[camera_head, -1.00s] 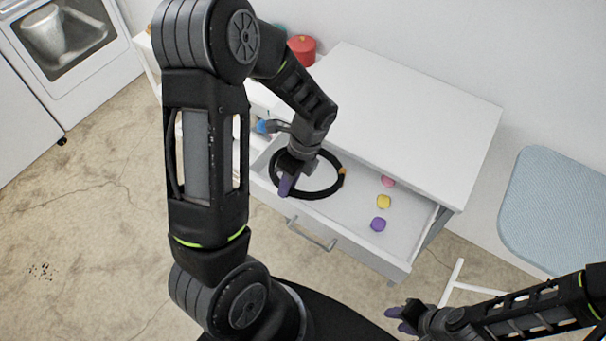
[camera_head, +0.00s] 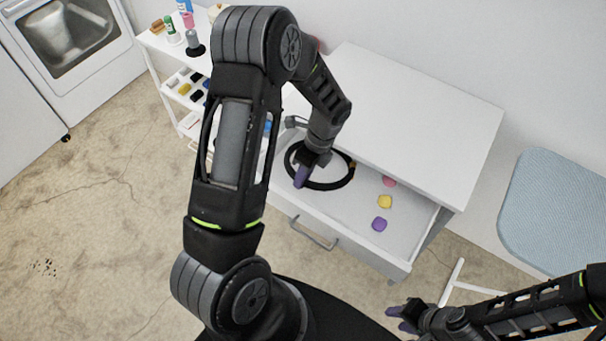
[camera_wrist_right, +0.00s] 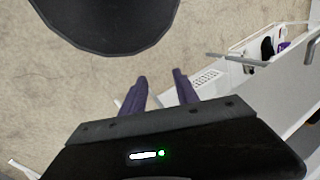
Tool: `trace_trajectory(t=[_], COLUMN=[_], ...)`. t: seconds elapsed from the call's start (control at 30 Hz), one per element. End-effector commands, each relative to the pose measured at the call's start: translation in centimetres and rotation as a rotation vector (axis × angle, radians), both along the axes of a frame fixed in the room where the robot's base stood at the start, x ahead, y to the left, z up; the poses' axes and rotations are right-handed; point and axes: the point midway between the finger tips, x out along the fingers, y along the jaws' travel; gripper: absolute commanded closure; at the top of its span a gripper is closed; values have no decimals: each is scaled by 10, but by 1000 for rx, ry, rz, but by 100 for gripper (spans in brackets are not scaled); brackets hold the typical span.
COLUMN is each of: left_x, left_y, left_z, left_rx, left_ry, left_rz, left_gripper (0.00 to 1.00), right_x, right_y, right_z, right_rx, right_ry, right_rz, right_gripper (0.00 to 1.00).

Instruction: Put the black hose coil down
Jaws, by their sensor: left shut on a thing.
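The black hose coil (camera_head: 335,186) is a dark ring with a small orange-brown band at its right side. It is in the open white drawer (camera_head: 352,228), toward the left part of the drawer. My left gripper (camera_head: 302,176) is shut on the coil's left side. I cannot tell whether the coil touches the drawer floor. My right gripper (camera_head: 398,318) is low at the right in the head view, away from the drawer. In the right wrist view its two purple fingers (camera_wrist_right: 160,92) are apart with nothing between them.
A pink (camera_head: 389,181), a yellow (camera_head: 385,201) and a purple piece (camera_head: 379,224) lie in the drawer's right part. The white cabinet top (camera_head: 415,110) is clear. A white shelf cart (camera_head: 160,45) with small items stands at the left, and a blue chair seat (camera_head: 555,210) at the right.

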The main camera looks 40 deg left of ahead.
Motion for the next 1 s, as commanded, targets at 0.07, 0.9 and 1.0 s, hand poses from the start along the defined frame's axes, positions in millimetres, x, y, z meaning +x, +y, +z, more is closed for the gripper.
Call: trace_trajectory(t=[0.07, 0.9, 1.0], left_x=[0, 0, 2], left_y=[0, 0, -1], left_z=[1, 2, 8], left_rx=[0, 0, 0], left_ry=[-2, 0, -3], left_rz=[0, -1, 0], left_gripper=[100, 57, 57], right_x=[0, 0, 0], right_y=[0, 0, 0], right_z=[0, 2, -2], right_rx=[0, 0, 0], right_ry=[0, 0, 0], right_rz=[0, 0, 0], right_gripper=[64, 64, 64])
